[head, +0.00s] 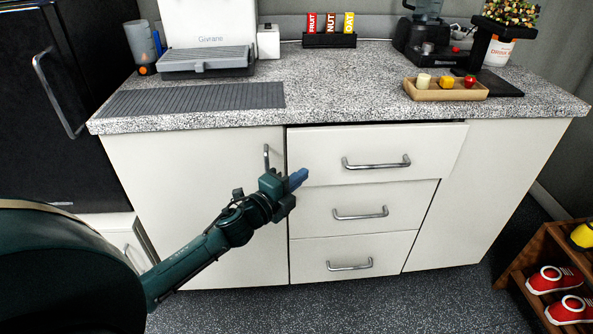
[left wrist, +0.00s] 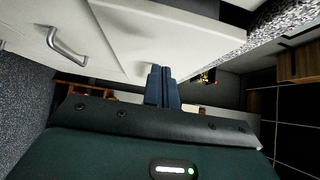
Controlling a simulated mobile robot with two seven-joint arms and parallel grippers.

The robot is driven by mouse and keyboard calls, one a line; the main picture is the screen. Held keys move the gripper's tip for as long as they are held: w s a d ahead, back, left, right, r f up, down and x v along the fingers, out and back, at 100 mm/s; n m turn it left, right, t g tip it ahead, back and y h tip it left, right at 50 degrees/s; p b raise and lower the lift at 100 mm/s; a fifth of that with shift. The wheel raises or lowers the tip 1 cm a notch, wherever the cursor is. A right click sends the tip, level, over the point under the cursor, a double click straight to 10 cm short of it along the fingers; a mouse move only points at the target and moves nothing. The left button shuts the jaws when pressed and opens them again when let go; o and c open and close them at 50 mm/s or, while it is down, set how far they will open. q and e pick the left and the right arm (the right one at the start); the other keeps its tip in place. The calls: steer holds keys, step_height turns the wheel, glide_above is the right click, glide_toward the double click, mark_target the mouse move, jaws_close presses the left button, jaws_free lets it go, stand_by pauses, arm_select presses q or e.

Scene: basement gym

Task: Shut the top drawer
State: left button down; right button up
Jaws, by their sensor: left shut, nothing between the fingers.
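The top drawer (head: 375,150) has a white front with a silver bar handle (head: 376,163). It stands slightly out from the cabinet, with a dark gap under the counter edge. My left gripper (head: 299,178) is shut and empty, with its blue fingertips in front of the drawer front's lower left corner. In the left wrist view the shut fingers (left wrist: 160,76) point toward a white panel (left wrist: 160,35), which looks like the drawer front. I cannot tell whether they touch it. My right gripper is not in view.
Two lower drawers (head: 362,212) look shut, with handles sticking out. A cabinet door with an upright handle (head: 266,157) is left of them. The speckled counter (head: 340,85) holds a wooden tray (head: 445,93) and appliances. A shoe rack (head: 530,262) stands right; the floor in front is clear.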

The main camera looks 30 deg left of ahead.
mark_target(307, 161)
arm_select(q)
steer(key=shift+w+a, duration=0.75)
steer(key=shift+w, duration=0.2)
steer(key=shift+w+a, duration=0.2)
steer(key=shift+w, duration=0.1)
